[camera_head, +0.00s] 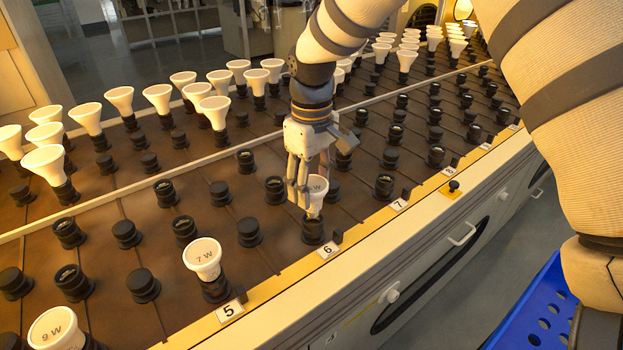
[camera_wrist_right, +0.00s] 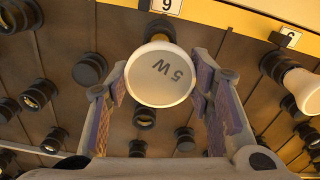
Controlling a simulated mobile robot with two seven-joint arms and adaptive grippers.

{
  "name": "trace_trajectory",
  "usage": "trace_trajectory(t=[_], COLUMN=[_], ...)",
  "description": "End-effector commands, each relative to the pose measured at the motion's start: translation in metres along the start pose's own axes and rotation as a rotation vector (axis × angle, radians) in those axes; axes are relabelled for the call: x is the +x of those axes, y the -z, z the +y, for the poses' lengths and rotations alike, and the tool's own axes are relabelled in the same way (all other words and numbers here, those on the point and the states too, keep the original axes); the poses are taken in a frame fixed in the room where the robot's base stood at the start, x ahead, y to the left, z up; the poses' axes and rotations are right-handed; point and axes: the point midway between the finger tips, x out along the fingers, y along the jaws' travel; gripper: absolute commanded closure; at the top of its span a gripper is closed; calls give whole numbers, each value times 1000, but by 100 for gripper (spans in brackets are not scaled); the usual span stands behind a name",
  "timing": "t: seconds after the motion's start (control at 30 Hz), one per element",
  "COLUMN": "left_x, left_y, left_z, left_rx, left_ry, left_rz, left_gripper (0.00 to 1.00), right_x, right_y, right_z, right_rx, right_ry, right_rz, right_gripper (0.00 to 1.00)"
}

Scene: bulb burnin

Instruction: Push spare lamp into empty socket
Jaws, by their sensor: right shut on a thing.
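My right gripper (camera_head: 303,185) is shut on a white lamp (camera_head: 318,188) in the head view. The lamp points face up and its narrow end points down over the front socket (camera_head: 313,230) at label 6 (camera_head: 328,249). A little of the lamp's base shows just above the socket rim; I cannot tell whether it is touching. In the right wrist view the lamp (camera_wrist_right: 161,75), marked 5 W, sits between the fingers of the gripper (camera_wrist_right: 163,95), with the dark socket (camera_wrist_right: 160,29) partly hidden behind it. My left gripper is not in view.
A 7 W lamp (camera_head: 203,256) stands in the socket by label 5 (camera_head: 229,309). A 9 W lamp (camera_head: 55,328) is at the lower left. Several dark sockets and white lamps fill the sloped board. A blue crate (camera_head: 530,312) is at the lower right.

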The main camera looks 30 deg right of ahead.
Motion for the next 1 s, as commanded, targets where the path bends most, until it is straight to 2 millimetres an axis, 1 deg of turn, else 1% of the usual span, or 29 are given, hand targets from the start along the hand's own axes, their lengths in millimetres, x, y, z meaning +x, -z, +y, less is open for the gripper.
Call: trace_trajectory(t=[0.9, 0.93, 0.97, 1.0], left_x=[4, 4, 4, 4], left_y=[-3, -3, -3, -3], left_z=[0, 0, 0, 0], left_rx=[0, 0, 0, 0], left_ry=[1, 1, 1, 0], left_rz=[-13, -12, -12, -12], left_gripper=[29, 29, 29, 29], right_x=[28, 28, 28, 27], right_y=[0, 0, 0, 0], right_z=[0, 0, 0, 0], right_rx=[0, 0, 0, 0], right_ry=[0, 0, 0, 0], right_rz=[-1, 0, 0, 0], right_gripper=[81, 48, 41, 32])
